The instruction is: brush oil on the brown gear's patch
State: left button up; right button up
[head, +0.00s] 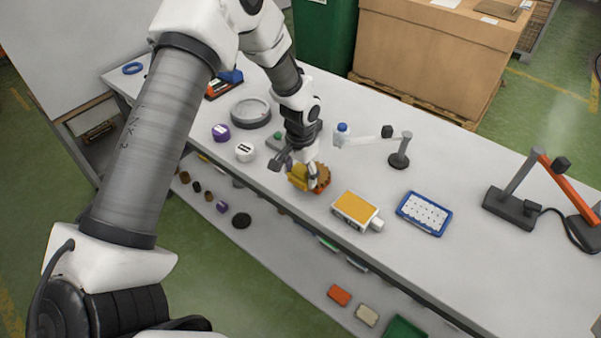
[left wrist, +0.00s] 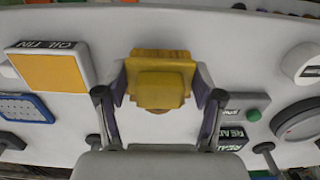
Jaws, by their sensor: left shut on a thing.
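I cannot tell whether the gear touches the bench. I make out no brush. My right gripper is not in view.
A blue-rimmed tray (head: 423,213) lies right of the box. A small stand with an arm (head: 399,158) and a blue-capped bottle (head: 342,134) are behind. A lower shelf holds small parts.

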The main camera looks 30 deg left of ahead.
pick_arm(q)
jog(key=shift+f+b, duration=0.3)
jog(key=shift+f, duration=0.3)
jog(key=shift+w, duration=0.1)
dwell(0.3)
jog(key=shift+w, duration=0.35)
jog(key=shift+s+p, duration=0.2)
jog(key=shift+p, duration=0.1)
jog(key=shift+s, duration=0.3)
jog(key=shift+w, duration=0.2)
jog(key=shift+w, duration=0.3)
jog(key=shift+s+p, duration=0.1)
jog(key=shift+p, duration=0.25)
jog(key=shift+s, duration=0.35)
